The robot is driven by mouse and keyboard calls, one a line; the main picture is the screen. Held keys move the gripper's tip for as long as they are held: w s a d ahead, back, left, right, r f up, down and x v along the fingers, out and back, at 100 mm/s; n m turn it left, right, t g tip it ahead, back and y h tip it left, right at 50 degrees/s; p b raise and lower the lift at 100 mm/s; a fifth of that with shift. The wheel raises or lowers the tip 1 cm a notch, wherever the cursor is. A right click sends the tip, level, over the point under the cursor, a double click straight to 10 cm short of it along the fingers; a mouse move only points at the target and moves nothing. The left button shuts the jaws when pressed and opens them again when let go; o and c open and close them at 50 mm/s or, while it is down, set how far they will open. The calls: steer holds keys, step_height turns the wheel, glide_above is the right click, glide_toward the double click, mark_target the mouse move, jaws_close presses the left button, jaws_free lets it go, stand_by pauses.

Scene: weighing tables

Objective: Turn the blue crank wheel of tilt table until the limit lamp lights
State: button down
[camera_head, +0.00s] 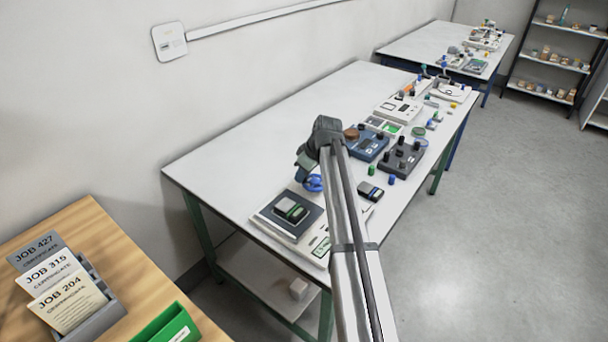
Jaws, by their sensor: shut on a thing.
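The tilt table (266,222) has a light base and a dark top plate, near the front end of the long white table. A small dark instrument (291,209) with a green strip lies on the plate. The blue crank wheel (314,184) shows at the back right of the tilt table, partly behind my arm. My gripper (304,178) points down at the wheel's left side and is shut on it; the fingertips are small and partly hidden. I cannot make out the limit lamp; my arm covers part of that area.
To the right of my arm stand a dark handheld unit (370,191), green and blue cylinders, and blue (367,144) and black (402,158) boxes with knobs. The back left of the white table (270,130) is clear. A wooden desk (75,222) with job cards is at the left.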

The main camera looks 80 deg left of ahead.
mark_target(317, 189)
stand_by(0.3)
steer(key=c, duration=1)
jaws_free()
steer(key=shift+o, duration=0.2)
steer(key=shift+r, duration=0.1)
steer(key=v, duration=1.3)
steer(key=shift+r, duration=0.35)
steer(key=shift+d, duration=0.1)
